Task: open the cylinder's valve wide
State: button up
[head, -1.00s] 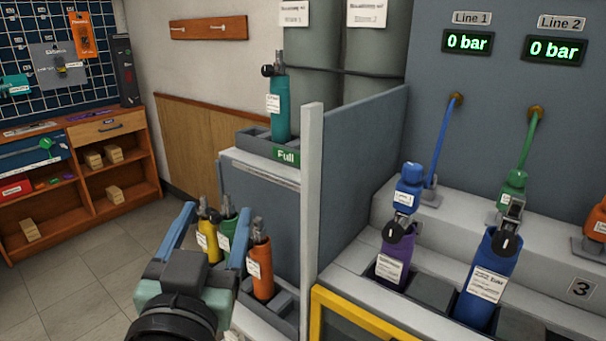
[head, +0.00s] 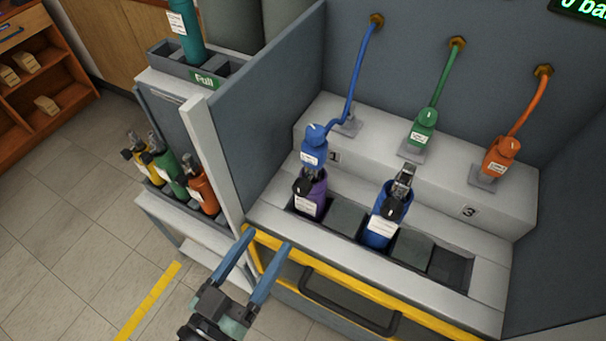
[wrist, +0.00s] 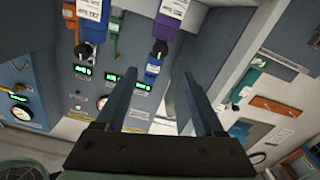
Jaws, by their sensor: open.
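The purple cylinder (head: 311,195) stands in the left slot of the bench tray, with a dark round valve knob (head: 303,186) near its top. The blue regulator (head: 315,142) sits at its top, joined to a blue hose. The blue cylinder (head: 382,228) stands tilted in a slot to the right, with a black knob (head: 390,210) and no regulator on it. My gripper (head: 267,239) is open and empty, in front of the bench's yellow edge, apart from both cylinders. The wrist view shows the purple cylinder (wrist: 166,26) upside down, beyond the open fingers.
Green (head: 422,127) and orange (head: 501,155) regulators stand on the grey ledge. A grey post (head: 212,150) and side panel bound the bench at left. A dark handle (head: 348,305) juts from the front. Yellow, green and orange cylinders (head: 203,190) stand in a low rack at left.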

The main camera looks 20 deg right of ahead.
aim_at(298, 191)
jog(key=p+x, duration=0.1)
jog(key=x, duration=1)
jog(key=shift+w+d+p, duration=0.2)
jog(key=shift+w+p, duration=0.05)
jog(key=shift+p, duration=0.15)
grip_shut()
